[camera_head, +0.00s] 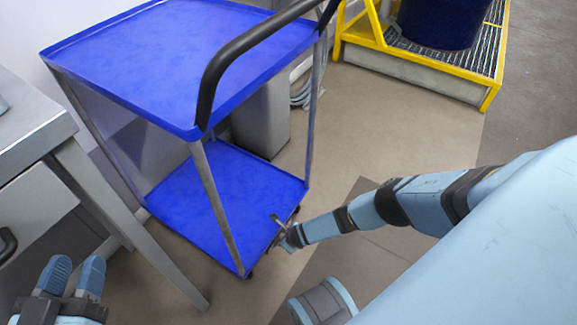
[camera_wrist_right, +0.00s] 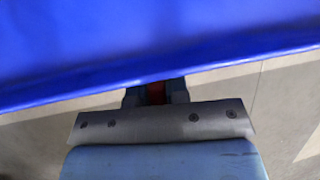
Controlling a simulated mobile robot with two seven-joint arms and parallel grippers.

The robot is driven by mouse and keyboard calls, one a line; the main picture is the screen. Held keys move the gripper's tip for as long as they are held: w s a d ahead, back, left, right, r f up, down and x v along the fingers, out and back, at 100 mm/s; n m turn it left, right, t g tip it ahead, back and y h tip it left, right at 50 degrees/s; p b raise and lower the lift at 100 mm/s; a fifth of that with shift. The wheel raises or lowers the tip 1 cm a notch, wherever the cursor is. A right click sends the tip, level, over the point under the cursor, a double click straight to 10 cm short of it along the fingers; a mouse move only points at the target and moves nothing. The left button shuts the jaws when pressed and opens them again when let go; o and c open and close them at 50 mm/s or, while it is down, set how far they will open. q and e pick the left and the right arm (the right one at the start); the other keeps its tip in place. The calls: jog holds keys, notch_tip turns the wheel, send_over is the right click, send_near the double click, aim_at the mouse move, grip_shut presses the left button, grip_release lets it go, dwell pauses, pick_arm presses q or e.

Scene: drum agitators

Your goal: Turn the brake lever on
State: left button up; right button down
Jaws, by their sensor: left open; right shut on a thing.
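A blue two-shelf cart (camera_head: 185,45) stands in the middle left of the head view. My right arm reaches down to the edge of its lower shelf (camera_head: 235,185), and my right gripper (camera_head: 284,236) is at that shelf's near right corner. In the right wrist view my right gripper (camera_wrist_right: 156,92) is shut on a small red part (camera_wrist_right: 156,93), likely the brake lever, just under the blue shelf edge. Most of the red part and the wheel are hidden by the shelf and gripper. My left gripper (camera_head: 75,276) is open and empty at the lower left, apart from the cart.
The cart's black handle (camera_head: 215,72) curves above the upper shelf. A grey workbench (camera_head: 45,125) stands close on the left. A yellow-framed spill pallet (camera_head: 430,65) carries a dark blue drum (camera_head: 440,20) at the top right.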

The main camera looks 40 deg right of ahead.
jog(key=shift+s+a+h+p, duration=0.15)
jog(key=shift+h+p, duration=0.15)
jog(key=shift+h, duration=0.4)
jog(key=shift+t+h, duration=0.5)
jog(key=shift+t, duration=0.1)
jog(key=shift+f+n+h, duration=0.1)
jog(key=shift+n+h, duration=0.2)
jog(key=shift+h, duration=0.2)
pick_arm(q)
jog(key=shift+s+d+f+n, duration=0.15)
jog(key=shift+s+f+n, duration=0.1)
jog(key=shift+n, duration=0.05)
pick_arm(e)
jog(key=shift+t+h, duration=0.3)
jog(key=shift+h, duration=0.1)
jog(key=c, duration=1.1)
grip_release()
pick_arm(q)
jog(key=shift+r, duration=0.15)
